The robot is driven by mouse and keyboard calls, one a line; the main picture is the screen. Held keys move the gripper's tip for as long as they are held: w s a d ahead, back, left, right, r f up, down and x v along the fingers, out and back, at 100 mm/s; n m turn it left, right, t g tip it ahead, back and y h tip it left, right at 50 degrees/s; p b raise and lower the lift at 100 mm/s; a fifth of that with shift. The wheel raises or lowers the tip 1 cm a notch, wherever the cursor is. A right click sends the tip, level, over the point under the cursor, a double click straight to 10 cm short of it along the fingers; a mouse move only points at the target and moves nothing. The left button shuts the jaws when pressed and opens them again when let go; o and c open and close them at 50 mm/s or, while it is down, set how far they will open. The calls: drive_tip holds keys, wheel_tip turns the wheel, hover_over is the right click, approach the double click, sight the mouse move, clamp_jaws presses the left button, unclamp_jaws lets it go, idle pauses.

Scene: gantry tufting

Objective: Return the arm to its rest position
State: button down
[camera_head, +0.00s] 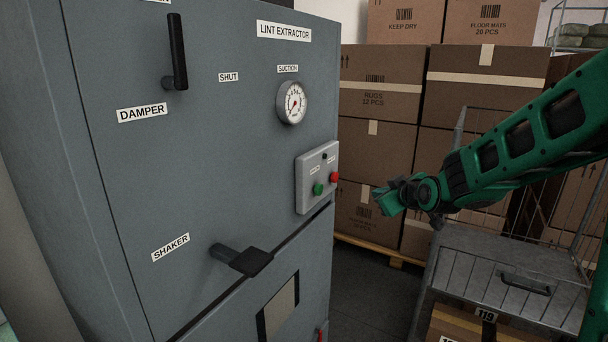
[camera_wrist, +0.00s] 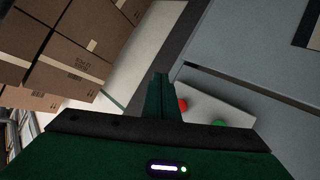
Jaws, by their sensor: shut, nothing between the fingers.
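My green arm (camera_head: 520,140) reaches in from the right in the head view, bent at a dark wrist. My gripper (camera_head: 384,202) is shut and empty, in the air to the right of the lint extractor's button box (camera_head: 318,177). In the wrist view my gripper's fingers (camera_wrist: 160,82) are together, with the button box (camera_wrist: 205,108) partly hidden behind them. Its red button (camera_wrist: 182,104) and green button (camera_wrist: 218,124) show beside the fingers. I cannot tell the exact gap between the fingertips and the box.
The grey lint extractor (camera_head: 220,130) fills the left, with a damper handle (camera_head: 177,55), a gauge (camera_head: 292,103) and a protruding shaker handle (camera_head: 240,259). Stacked cartons (camera_head: 385,100) stand behind. A wire cage trolley (camera_head: 500,265) stands below my arm. Dark floor (camera_head: 372,300) is clear between.

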drive_tip(key=s+d+f+m+g+h, duration=0.2)
drive_tip(key=s+d+f+m+g, duration=0.2)
drive_tip(key=s+d, duration=0.75)
drive_tip(key=s+d+f+m+g, duration=0.1)
drive_tip(key=s+m+g, duration=0.3)
drive_tip(key=s, duration=1.2)
drive_tip(key=s+d+f+m+g, duration=0.1)
drive_tip(key=s+m+g, duration=0.4)
drive_tip(key=s, duration=1.2)
drive_tip(key=shift+s+f, duration=0.25)
drive_tip(key=shift+f, duration=0.55)
drive_tip(key=shift+w+f, duration=0.25)
drive_tip(key=shift+w, duration=0.4)
drive_tip(key=shift+d, duration=0.1)
